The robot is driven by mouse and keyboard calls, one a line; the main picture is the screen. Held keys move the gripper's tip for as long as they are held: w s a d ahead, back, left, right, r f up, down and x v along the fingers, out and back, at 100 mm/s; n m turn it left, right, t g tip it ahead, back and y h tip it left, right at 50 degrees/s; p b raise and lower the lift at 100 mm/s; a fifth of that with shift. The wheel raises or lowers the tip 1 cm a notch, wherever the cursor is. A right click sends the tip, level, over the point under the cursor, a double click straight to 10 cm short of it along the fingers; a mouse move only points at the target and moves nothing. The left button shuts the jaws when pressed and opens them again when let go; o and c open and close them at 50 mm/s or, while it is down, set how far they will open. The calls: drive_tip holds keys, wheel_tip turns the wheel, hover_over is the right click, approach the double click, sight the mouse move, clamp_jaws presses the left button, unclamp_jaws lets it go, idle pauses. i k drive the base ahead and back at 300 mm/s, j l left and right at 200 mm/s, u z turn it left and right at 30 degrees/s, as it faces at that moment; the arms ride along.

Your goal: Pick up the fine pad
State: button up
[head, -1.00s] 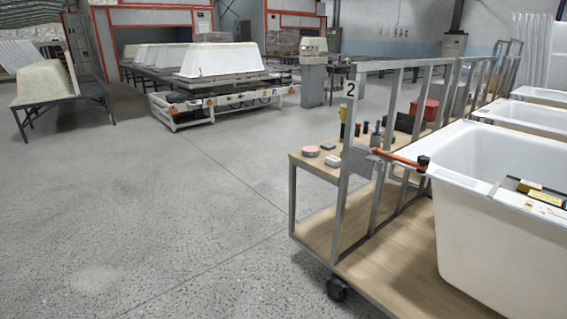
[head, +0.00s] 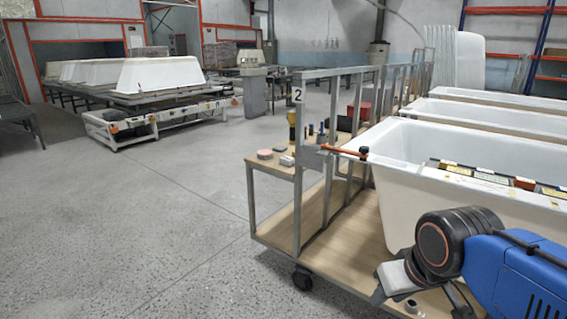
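Small items lie on the wooden side shelf of the trolley: a pink round disc (head: 264,154), a white block (head: 287,160) and a small grey block (head: 279,149). Any of these may be the fine pad; they are too small to tell which. My gripper (head: 382,292) is at the lower right, in front of the trolley and well to the right of and nearer than these items. Its fingertips are not clear, so I cannot tell whether it is open or shut.
The trolley's grey metal frame (head: 298,185) stands beside the shelf. An orange-handled clamp (head: 343,152) sticks out at its edge. A yellow bottle (head: 292,122) stands on the shelf. White bathtubs (head: 400,150) fill the right. The concrete floor (head: 130,220) at left is clear.

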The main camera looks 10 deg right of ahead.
sight(285, 161)
drive_tip(key=i+j+z, duration=0.3)
drive_tip(key=i+j, duration=0.45)
drive_tip(key=i, duration=0.15)
drive_tip(key=i+j+z, duration=0.25)
drive_tip(key=i+j, duration=0.6)
drive_tip(key=j, duration=0.1)
